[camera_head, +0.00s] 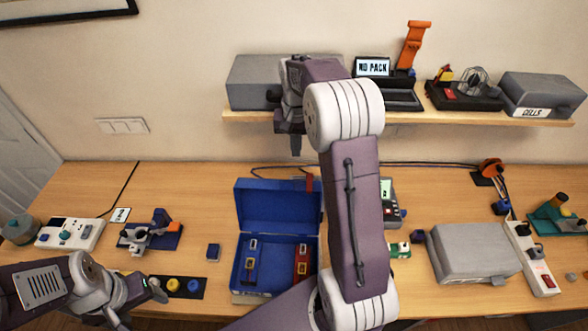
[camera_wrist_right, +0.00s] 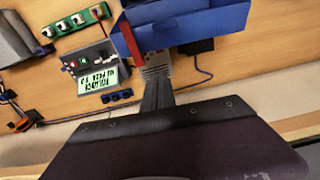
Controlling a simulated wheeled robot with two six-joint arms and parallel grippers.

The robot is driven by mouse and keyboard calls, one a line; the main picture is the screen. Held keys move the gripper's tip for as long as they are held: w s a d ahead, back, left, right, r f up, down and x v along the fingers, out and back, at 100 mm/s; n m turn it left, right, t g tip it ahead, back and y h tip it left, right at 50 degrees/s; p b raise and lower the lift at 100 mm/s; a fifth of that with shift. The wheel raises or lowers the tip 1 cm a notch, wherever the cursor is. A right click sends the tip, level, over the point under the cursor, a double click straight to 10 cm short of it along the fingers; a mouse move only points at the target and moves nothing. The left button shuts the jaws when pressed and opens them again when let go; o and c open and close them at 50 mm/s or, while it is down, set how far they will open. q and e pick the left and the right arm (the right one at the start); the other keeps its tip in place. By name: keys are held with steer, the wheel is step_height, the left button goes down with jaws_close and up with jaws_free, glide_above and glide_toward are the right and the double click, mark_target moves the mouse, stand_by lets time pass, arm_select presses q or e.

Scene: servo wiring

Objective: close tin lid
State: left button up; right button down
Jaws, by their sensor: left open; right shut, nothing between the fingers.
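The blue tin (camera_head: 236,285) stands open on the table in the head view. Its lid (camera_head: 275,203) is raised and leans back at the rear. A red strip (camera_head: 310,183) shows at the lid's right edge. My right gripper (camera_head: 296,150) is shut and empty, above and behind the lid. In the right wrist view my shut fingers (camera_wrist_right: 157,85) point toward the blue tin (camera_wrist_right: 215,22); contact cannot be told. My left gripper (camera_head: 142,303) is open and empty, low at the left.
A shelf (camera_head: 420,118) with a grey box and devices runs along the wall, close to my right arm. A grey case (camera_head: 475,250) and power strip (camera_head: 533,262) stand at the right. A small dark blue block (camera_head: 213,251) lies left of the tin. My right arm hides the table's middle.

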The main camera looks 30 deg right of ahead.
steer(key=a+f+p, duration=0.1)
steer(key=f, duration=0.1)
steer(key=s+a+f+p, duration=0.1)
steer(key=f, duration=0.1)
steer(key=s+a+f+p, duration=0.1)
steer(key=shift+f, duration=0.4)
steer(key=shift+s+p, duration=0.3)
steer(key=shift+a+f, duration=0.1)
steer(key=shift+a, duration=0.2)
arm_select(q)
steer(key=a+r, duration=0.2)
steer(key=r, duration=0.1)
steer(key=shift+w+r, duration=0.1)
steer(key=shift+r, duration=0.15)
arm_select(e)
steer(key=shift+a, duration=0.25)
